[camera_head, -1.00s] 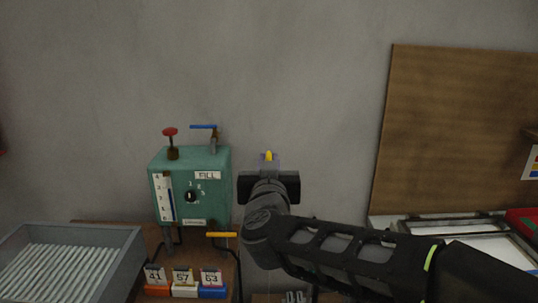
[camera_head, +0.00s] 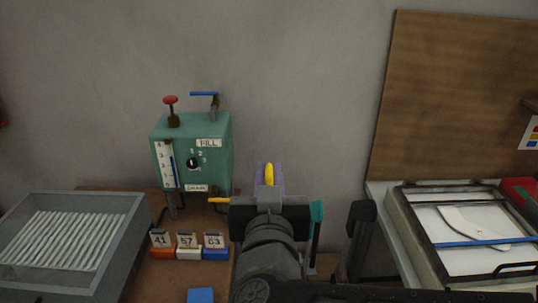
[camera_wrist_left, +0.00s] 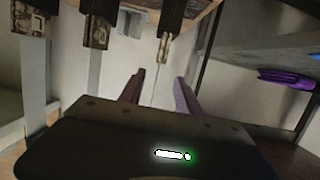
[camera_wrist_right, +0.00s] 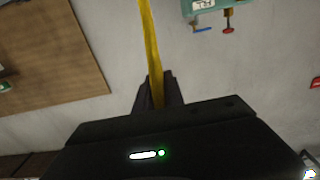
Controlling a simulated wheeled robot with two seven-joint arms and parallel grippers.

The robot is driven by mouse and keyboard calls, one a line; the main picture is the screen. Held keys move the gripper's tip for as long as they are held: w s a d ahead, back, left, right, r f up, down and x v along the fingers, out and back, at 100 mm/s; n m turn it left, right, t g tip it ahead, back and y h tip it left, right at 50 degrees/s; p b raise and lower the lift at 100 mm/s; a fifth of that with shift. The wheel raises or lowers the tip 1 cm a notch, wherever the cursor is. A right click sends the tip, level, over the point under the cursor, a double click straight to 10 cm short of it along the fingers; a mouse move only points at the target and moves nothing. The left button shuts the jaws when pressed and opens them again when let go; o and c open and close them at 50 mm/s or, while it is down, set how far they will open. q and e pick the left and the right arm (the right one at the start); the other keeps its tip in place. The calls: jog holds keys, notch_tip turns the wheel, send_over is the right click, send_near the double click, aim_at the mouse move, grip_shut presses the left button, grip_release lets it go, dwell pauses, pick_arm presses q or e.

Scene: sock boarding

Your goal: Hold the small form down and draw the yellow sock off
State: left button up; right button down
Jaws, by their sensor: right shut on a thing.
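The yellow sock (camera_head: 269,174) shows as a narrow strip at the tip of my right gripper (camera_head: 269,186). In the right wrist view, the right fingers (camera_wrist_right: 158,92) are shut on the long, thin yellow sock (camera_wrist_right: 150,40), which extends away from them. The gripper is raised in front of the wall, right of the green machine. In the left wrist view, my left fingers (camera_wrist_left: 160,90) are apart with nothing clearly between them. The left gripper cannot be made out in the head view. I cannot make out the small form; my right arm covers the area below the sock.
A green fill machine (camera_head: 215,150) stands left of my right arm. A grey ribbed tray (camera_head: 132,225) is at far left. Blocks numbered 41, 57 and 63 (camera_head: 188,252) sit between. A framed white screen (camera_head: 450,265) with a blue bar lies right. A purple item (camera_wrist_left: 285,78) shows in the left wrist view.

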jog(key=s+p, duration=0.2)
jog(key=s, duration=0.6)
